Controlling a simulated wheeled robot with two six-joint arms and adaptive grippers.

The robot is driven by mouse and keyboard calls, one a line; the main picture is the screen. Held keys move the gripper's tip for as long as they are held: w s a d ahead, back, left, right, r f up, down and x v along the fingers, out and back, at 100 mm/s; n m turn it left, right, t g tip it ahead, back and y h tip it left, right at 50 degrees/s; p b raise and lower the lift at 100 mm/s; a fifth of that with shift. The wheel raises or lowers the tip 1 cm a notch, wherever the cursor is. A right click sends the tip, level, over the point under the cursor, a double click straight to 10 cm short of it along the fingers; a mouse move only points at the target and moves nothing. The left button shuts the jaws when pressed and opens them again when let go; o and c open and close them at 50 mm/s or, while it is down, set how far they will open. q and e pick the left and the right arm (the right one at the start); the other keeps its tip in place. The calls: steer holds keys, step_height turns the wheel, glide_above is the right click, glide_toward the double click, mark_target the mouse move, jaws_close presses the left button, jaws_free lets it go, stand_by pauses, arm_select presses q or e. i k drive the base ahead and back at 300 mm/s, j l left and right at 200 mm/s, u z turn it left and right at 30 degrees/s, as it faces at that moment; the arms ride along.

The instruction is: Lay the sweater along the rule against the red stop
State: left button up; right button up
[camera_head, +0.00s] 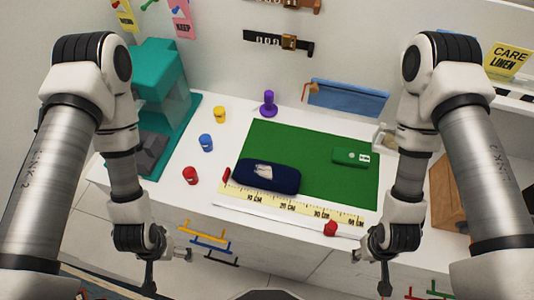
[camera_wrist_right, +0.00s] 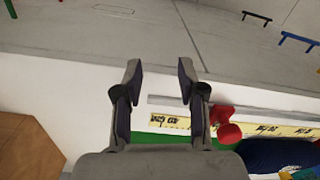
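The sweater seems to be the dark navy folded bundle (camera_head: 267,180) with a pale patch on top, lying on the green mat (camera_head: 310,150) just behind the yellow rule (camera_head: 290,208). It also shows at the lower right of the right wrist view (camera_wrist_right: 270,155). A small red block (camera_head: 226,175), perhaps the stop, is at the rule's left end, close to the bundle. A red knob (camera_head: 330,228) sits by the rule's front edge, nearer its right end. My left gripper (camera_head: 168,270) and right gripper (camera_head: 370,270) are open and empty, in front of the counter.
A green box (camera_head: 345,156) lies on the mat. Red (camera_head: 190,175), blue (camera_head: 206,142) and yellow (camera_head: 220,114) pots and a purple stamp-like thing (camera_head: 268,105) stand around. A teal machine (camera_head: 160,80) is at left, a wooden box (camera_head: 448,195) at right.

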mark_target(283, 179)
steer(key=k, duration=0.45)
steer(key=k+u, duration=0.3)
steer(key=k+j+u, duration=0.25)
steer(key=i+l, duration=0.05)
steer(key=l, duration=0.05)
